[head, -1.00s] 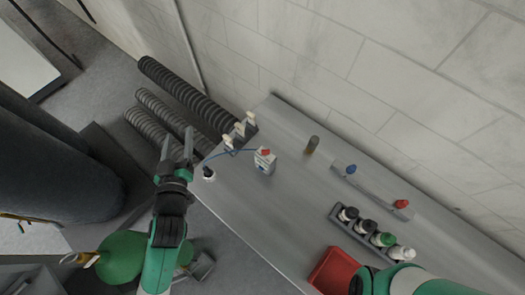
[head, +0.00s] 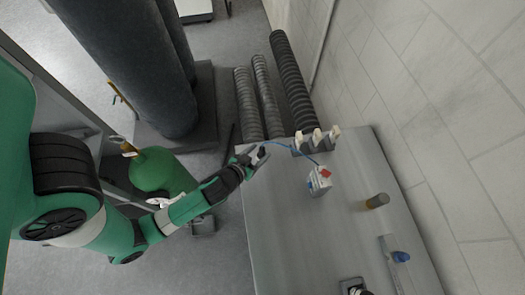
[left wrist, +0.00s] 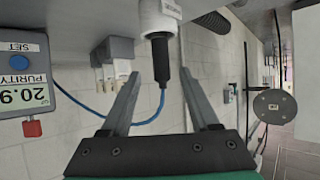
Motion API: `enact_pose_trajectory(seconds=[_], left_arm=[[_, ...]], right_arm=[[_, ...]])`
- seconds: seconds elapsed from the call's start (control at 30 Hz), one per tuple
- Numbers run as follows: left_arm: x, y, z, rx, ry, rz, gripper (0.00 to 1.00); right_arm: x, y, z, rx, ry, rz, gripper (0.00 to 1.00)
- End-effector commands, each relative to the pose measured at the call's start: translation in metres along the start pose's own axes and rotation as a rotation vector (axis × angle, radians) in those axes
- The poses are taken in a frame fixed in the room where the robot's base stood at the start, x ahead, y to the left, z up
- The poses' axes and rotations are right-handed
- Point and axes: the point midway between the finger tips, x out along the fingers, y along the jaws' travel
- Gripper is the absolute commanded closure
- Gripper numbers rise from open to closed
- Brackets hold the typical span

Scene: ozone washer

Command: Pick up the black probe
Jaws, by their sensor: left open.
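The black probe (left wrist: 161,62) sits in the mouth of a white bottle (left wrist: 157,18), seen upside down in the left wrist view. A blue cable runs from the probe to an analyzer with a red knob (head: 319,182), also in the left wrist view (left wrist: 22,75) with its display reading 20.9. My left gripper (head: 257,156) is at the table's far-left corner and hides most of the probe and bottle in the head view. In the left wrist view its open fingers (left wrist: 158,92) stand on either side of the probe's line, with a gap. My right gripper is not in view.
The metal table (head: 290,240) has free room at its left. A rack of pale hooks (head: 318,138) stands just right of the gripper, and an olive cylinder (head: 376,201) stands near the wall. A green tank (head: 160,170) is on the floor beneath my left arm.

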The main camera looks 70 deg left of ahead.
Motion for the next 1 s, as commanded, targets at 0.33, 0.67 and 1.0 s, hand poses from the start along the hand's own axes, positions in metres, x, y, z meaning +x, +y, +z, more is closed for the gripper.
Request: enact_pose_trajectory(seconds=[0.33,0.67,1.0], left_arm=[[0.027,-0.003,-0.002,-0.001,0.001,-0.003,0.39],[0.06,-0.003,-0.001,0.001,0.0,0.0,0.39],[0.06,-0.003,-0.001,0.001,0.0,0.0,0.78]], right_arm=[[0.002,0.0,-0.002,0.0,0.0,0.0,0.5],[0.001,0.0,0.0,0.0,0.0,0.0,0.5],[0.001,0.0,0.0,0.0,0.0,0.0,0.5]])
